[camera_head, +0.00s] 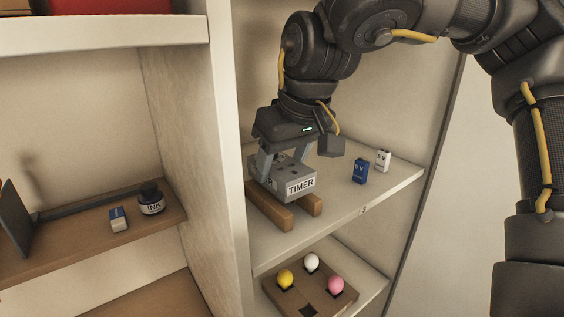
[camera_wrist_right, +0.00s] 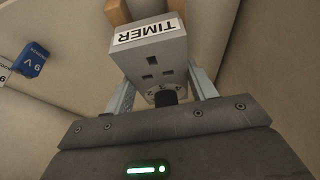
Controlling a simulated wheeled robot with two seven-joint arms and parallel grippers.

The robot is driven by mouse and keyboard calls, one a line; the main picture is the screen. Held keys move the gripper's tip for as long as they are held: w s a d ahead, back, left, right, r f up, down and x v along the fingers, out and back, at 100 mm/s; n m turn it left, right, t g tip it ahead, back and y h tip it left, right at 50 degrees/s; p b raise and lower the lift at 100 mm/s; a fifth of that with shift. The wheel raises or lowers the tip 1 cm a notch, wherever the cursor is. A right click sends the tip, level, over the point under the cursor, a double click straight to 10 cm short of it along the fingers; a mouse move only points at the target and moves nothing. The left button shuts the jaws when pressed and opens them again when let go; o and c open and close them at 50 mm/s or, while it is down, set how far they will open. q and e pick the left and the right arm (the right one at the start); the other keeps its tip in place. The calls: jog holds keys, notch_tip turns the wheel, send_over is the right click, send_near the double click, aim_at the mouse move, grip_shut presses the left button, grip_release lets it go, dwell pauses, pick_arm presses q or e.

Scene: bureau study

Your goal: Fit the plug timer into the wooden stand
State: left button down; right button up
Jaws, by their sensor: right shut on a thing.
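The plug timer (camera_head: 294,184) is a grey box with a white TIMER label, at the wooden stand on the middle shelf. My right gripper (camera_head: 280,170) is shut on it from above, with one finger on each side. In the right wrist view the timer (camera_wrist_right: 155,60) shows its socket holes and a dark round knob between the fingers (camera_wrist_right: 163,95). The wooden stand (camera_head: 268,208) shows as two light brown bars under the timer. Whether the timer rests on the bars or hangs just above them I cannot tell. My left gripper is not in view.
A blue 9 V battery (camera_head: 360,171) and a white one (camera_head: 383,160) stand to the right on the same shelf (camera_head: 345,205). A holder (camera_head: 330,300) with coloured balls is below. An upright panel (camera_head: 190,110) bounds the left; an ink bottle (camera_head: 151,199) stands beyond it.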

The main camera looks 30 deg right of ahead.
jog(key=shift+f, duration=0.15)
jog(key=o, duration=1.2)
